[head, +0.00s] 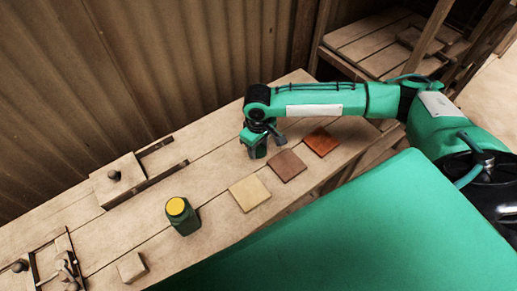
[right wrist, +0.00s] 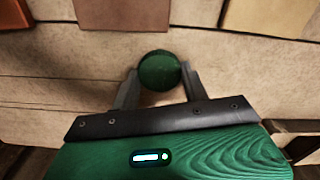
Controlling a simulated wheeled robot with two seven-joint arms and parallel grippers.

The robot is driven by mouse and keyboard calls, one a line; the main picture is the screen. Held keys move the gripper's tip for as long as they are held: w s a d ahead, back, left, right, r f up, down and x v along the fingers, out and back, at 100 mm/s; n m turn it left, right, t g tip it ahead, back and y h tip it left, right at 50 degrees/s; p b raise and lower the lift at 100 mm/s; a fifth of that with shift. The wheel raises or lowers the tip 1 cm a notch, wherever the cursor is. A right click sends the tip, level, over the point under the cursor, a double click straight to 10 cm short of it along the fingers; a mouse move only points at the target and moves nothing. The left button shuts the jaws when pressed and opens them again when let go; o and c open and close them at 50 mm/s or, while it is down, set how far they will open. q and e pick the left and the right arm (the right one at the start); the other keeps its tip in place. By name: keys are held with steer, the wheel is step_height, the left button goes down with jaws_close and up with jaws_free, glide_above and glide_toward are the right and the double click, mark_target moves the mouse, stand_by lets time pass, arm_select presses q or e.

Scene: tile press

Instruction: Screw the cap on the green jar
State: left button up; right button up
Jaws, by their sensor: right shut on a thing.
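The green jar (head: 186,220) stands upright on the bench, left of the tiles. Its round top is yellow; I cannot tell whether that is a lid or the open mouth. My right gripper (head: 258,147) is above the bench behind the tiles, to the right of the jar and apart from it. In the right wrist view, my right gripper (right wrist: 159,80) is shut on a round dark green piece (right wrist: 159,68), seen end-on between the fingertips. It looks like the cap, but its underside is hidden. My left gripper is not in view.
Cream (head: 249,193), brown (head: 287,165) and orange-red (head: 321,142) tiles lie in a row. A small pale block (head: 131,267) lies near the front edge. A knobbed wooden block (head: 118,179) sits between dark rails. A dark frame (head: 52,257) stands lower left. Bench between jar and gripper is clear.

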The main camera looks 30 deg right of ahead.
mark_target(258, 149)
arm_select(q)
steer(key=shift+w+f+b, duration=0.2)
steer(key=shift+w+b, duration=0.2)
arm_select(e)
step_height(258, 149, up, 20)
stand_by(0.3)
